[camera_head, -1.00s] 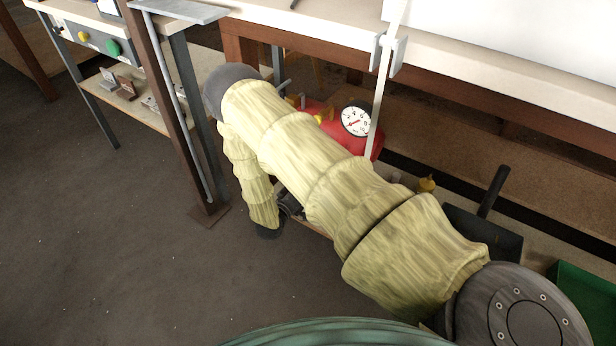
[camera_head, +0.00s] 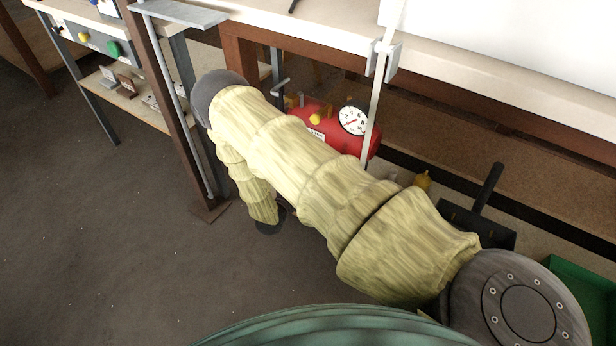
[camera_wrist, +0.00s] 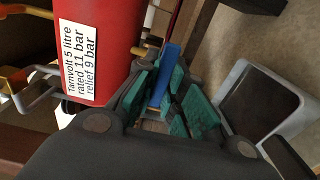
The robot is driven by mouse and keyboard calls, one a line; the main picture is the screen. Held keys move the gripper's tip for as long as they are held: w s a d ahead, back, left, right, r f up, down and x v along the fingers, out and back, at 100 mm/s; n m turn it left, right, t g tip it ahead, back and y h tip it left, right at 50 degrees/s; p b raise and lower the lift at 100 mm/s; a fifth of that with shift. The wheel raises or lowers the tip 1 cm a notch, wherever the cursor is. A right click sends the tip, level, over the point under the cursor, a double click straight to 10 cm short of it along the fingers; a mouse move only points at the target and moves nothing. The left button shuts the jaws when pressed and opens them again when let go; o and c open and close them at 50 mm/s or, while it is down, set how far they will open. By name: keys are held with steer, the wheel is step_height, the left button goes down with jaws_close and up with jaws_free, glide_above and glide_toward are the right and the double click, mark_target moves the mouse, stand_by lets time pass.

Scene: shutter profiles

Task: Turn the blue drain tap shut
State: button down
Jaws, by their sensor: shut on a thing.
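The blue tap handle (camera_wrist: 164,78) is a narrow flat bar in the wrist view, beside the lower end of a red tank (camera_wrist: 95,40). My gripper (camera_wrist: 171,92) has teal pads on both sides of the handle and is shut on it. The tap's body is mostly hidden by the fingers, and I cannot tell how far it is turned. In the head view the red tank (camera_head: 345,146), with a round white gauge (camera_head: 353,121), lies under the bench. My own arm hides the tap and the gripper there.
A grey-rimmed object with a dark panel (camera_wrist: 262,100) stands close right of my gripper in the wrist view. In the head view, a bench post (camera_head: 183,120) is near my elbow. A dark pan (camera_head: 478,226) and green bin (camera_head: 585,295) lie right. Floor at left is clear.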

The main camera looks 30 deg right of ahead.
stand_by(0.4)
steer(key=c, duration=1.5)
jaws_free()
steer(key=shift+a, duration=0.1)
steer(key=v, duration=1.2)
